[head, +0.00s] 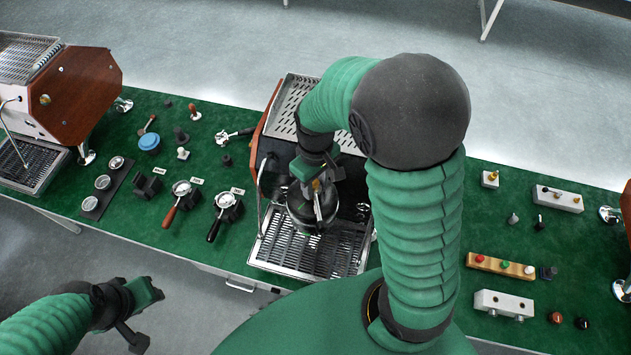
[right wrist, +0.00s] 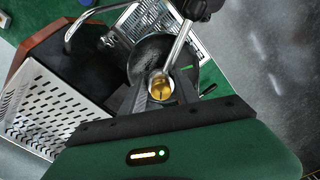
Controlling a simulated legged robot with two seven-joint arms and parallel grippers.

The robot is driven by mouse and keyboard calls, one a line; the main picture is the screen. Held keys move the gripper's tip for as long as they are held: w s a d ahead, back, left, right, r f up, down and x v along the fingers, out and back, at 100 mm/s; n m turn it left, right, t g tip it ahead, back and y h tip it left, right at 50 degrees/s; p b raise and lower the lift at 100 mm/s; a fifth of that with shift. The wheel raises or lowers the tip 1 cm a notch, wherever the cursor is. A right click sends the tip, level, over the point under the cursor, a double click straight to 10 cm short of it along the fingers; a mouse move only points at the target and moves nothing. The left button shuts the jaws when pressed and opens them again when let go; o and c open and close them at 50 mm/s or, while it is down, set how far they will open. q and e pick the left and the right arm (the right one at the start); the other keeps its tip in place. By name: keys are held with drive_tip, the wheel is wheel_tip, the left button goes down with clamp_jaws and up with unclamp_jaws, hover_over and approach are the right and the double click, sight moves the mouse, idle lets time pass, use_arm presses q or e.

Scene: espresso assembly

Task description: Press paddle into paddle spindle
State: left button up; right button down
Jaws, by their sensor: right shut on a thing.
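The paddle, a silver lever (right wrist: 180,42) with a brass end and a dark tip, shows in the right wrist view. It also shows in the head view (head: 318,207). My right gripper (right wrist: 158,92) is shut on its brass end; in the head view the gripper (head: 318,182) is over the front of the middle espresso machine. A round dark group head (right wrist: 150,58) lies just beyond the fingertips. The paddle spindle is hidden by the gripper and paddle, so I cannot tell whether they touch. My left gripper (head: 143,300) hangs at the lower left, away from the bench; its jaw opening is unclear.
The machine's drip tray (head: 300,250) is below the right gripper. Portafilters (head: 182,188), a blue round item (head: 149,142) and small tools lie on the green bench at left. A wooden button block (head: 500,265) and a white block (head: 503,303) stand at right. Another machine (head: 75,90) is at far left.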

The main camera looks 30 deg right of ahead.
drive_tip(key=shift+a+f, duration=0.15)
drive_tip(key=shift+f, duration=0.15)
drive_tip(key=shift+f+b, duration=0.7)
idle(0.8)
drive_tip(key=c, duration=1.2)
unclamp_jaws()
drive_tip(key=shift+f, duration=0.1)
drive_tip(key=o, duration=0.4)
drive_tip(key=shift+d, duration=0.2)
